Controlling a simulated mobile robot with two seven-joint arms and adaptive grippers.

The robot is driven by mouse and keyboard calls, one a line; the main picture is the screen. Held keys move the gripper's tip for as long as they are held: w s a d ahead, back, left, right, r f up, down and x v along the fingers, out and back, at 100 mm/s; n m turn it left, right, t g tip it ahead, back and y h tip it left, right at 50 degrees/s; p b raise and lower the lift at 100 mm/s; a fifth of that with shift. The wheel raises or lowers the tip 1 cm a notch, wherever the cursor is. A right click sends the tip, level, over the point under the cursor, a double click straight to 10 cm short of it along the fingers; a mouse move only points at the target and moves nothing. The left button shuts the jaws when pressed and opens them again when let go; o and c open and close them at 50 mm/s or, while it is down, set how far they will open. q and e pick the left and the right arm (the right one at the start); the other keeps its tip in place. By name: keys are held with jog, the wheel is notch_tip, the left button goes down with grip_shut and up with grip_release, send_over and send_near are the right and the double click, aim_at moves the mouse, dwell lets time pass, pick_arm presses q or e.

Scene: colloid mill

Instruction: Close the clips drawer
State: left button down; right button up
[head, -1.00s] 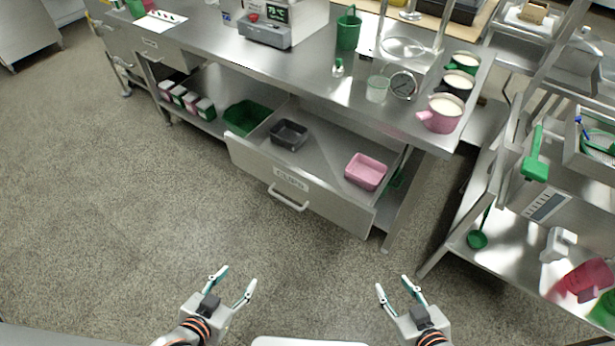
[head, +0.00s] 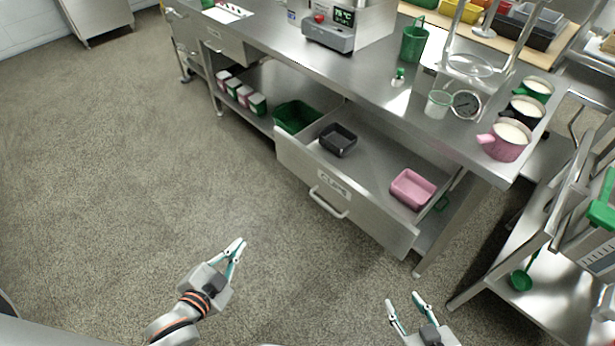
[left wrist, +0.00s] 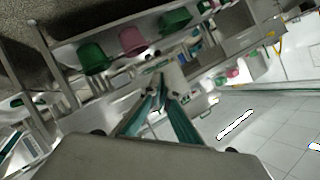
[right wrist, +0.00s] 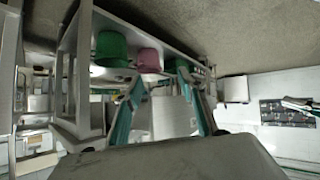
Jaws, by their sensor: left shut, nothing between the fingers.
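The clips drawer (head: 375,222) is a steel drawer under the bench, pulled out toward me. Its front panel has a label reading CLIPS and a bar handle (head: 328,204). Inside lie a dark grey tray (head: 338,141) and a pink tray (head: 412,190). My left gripper (head: 239,245) is shut and empty, over the floor, in front of and left of the drawer and apart from it. Its fingertips also show together in the left wrist view (left wrist: 161,84). My right gripper (head: 406,300) is open and empty, in front of the drawer's right end and apart from it.
A green bin (head: 296,117) stands on the lower shelf. A steel rack (head: 535,300) stands at the right. The floor (head: 120,170) at the left is clear.

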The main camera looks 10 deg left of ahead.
pick_arm(q)
jog(key=w+r+m+t+b, duration=0.1)
jog(key=w+m+t+b, duration=0.1)
jog(key=w+m, duration=0.25)
jog(key=m+g+h+b, duration=0.1)
jog(key=m+h+b, duration=0.65)
jog(key=m, duration=2.15)
send_near(304, 164)
jog(key=h+p, duration=0.1)
jog(key=x, duration=0.6)
jog(key=shift+w+f, duration=0.4)
jog(key=shift+w, duration=0.05)
pick_arm(e)
jog(key=shift+n, duration=0.3)
jog(key=f, duration=0.4)
jog(key=shift+w+d+f, duration=0.1)
jog(key=shift+w+f, duration=0.15)
jog(key=shift+w, duration=0.15)
jog(key=shift+w+r, duration=0.15)
jog(key=shift+w, duration=0.1)
